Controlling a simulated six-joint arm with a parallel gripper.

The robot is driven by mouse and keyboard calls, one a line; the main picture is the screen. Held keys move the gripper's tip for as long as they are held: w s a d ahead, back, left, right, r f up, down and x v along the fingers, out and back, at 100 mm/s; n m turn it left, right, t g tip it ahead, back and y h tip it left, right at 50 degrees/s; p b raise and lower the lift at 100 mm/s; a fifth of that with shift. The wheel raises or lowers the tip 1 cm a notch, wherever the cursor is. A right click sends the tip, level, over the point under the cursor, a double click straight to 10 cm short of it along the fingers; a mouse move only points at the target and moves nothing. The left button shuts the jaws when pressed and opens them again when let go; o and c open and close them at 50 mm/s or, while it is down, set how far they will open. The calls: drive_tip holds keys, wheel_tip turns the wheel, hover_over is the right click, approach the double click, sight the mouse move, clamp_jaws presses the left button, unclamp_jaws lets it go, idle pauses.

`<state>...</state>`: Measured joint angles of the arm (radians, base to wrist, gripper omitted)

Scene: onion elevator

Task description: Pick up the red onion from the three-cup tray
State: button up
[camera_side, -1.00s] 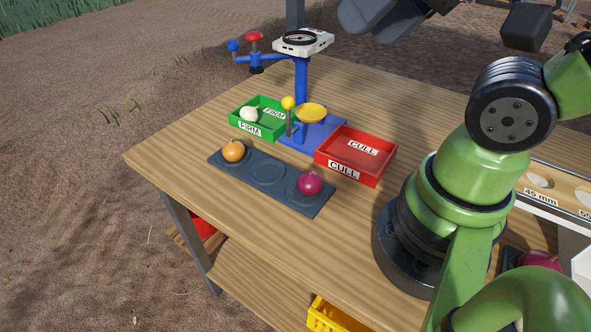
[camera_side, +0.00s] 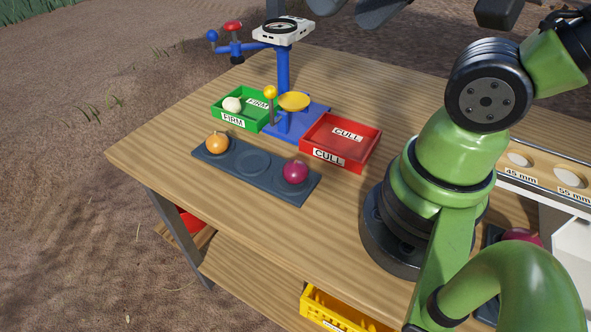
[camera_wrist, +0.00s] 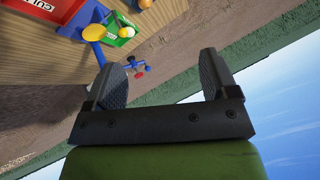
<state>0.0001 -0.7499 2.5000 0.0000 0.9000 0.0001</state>
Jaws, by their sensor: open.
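The red onion (camera_side: 295,172) sits in the right end cup of the dark three-cup tray (camera_side: 228,174) in the side view. An orange-brown onion (camera_side: 217,142) sits in the left end cup, and the middle cup is empty. My gripper (camera_wrist: 162,65) is open and empty in the wrist view, its two dark fingers wide apart. It is away from the tray and points out past the table's edge. In the side view, dark parts of my arm's end show at the top edge, partly cut off. The red onion is not visible in the wrist view.
Behind the tray stand a green FIRM box (camera_side: 261,98) with a white onion (camera_side: 232,104), a blue stand (camera_side: 283,75) with a dial and yellow pan (camera_side: 294,102), and a red CULL box (camera_side: 369,150). Another red onion (camera_side: 522,236) shows partly behind my arm. The table front is clear.

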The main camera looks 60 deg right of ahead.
drive_tip(key=n+g+h, duration=0.3)
drive_tip(key=n+g, duration=0.3)
drive_tip(key=n, duration=0.3)
hover_over(292, 163)
drive_tip(key=a, duration=0.1)
wheel_tip(292, 163, down, 9)
drive_tip(key=f+n+g, duration=0.1)
drive_tip(key=f+n, duration=0.1)
drive_tip(key=f, duration=0.2)
drive_tip(key=f+n+g+h, duration=0.1)
drive_tip(key=f+n, duration=0.1)
drive_tip(key=f, duration=0.3)
drive_tip(key=f+n+g, duration=0.1)
drive_tip(key=f+n, duration=0.1)
drive_tip(key=f, duration=0.3)
drive_tip(key=shift+w+d+f+h, duration=0.1)
drive_tip(key=shift+w+d+h, duration=0.2)
drive_tip(key=shift+w+d, duration=0.1)
drive_tip(key=shift+a+x, duration=0.2)
drive_tip(key=shift+x, duration=1.25)
drive_tip(key=shift+a+x, duration=0.2)
drive_tip(key=shift+x, duration=1.3)
drive_tip(key=shift+c, duration=0.5)
drive_tip(key=c, duration=0.9)
